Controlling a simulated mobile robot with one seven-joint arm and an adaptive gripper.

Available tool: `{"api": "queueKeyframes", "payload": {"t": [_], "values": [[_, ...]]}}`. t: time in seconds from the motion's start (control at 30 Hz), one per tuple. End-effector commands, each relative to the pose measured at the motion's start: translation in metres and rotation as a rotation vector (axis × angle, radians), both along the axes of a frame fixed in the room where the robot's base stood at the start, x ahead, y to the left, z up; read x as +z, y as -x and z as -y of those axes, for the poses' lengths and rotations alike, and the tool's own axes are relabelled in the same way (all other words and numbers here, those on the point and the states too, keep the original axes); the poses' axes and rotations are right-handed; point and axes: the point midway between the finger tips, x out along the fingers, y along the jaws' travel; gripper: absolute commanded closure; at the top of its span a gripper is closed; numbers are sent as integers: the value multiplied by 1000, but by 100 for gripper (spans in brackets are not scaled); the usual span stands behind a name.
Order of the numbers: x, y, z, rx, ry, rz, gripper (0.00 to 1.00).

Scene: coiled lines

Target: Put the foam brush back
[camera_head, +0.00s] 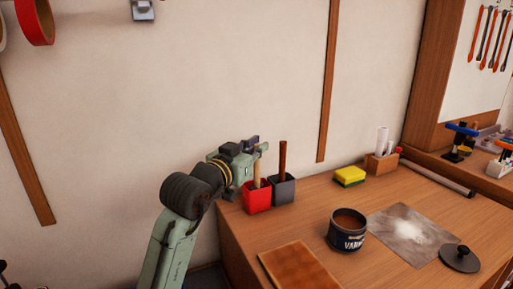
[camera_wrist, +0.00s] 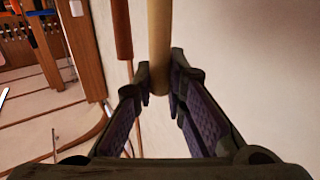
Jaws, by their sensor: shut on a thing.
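My gripper (camera_head: 262,146) is at the back left of the workbench, above a red square holder (camera_head: 257,201). It is shut on a pale wooden handle (camera_head: 257,173), which I take to be the foam brush. The handle runs down from the jaws to the red holder's mouth; its lower end is hidden, so I cannot tell whether it rests on the bottom. In the wrist view the pale handle (camera_wrist: 159,45) stands between the fingertips (camera_wrist: 159,97). The foam head is not visible.
A grey holder (camera_head: 284,192) with a brown stick (camera_head: 283,158) stands right beside the red one. A yellow-green sponge (camera_head: 350,175), an open varnish can (camera_head: 348,238), a dusty sheet (camera_head: 408,235), a dark lid (camera_head: 460,258) and a brown board (camera_head: 299,268) lie on the workbench (camera_head: 315,208).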

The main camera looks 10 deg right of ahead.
Motion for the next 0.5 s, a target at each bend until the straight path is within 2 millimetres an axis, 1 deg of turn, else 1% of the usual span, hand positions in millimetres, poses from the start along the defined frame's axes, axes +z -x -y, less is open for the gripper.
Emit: {"api": "queueKeyframes", "payload": {"t": [0.5], "values": [[-8,0,0,0,0,0,100]]}}
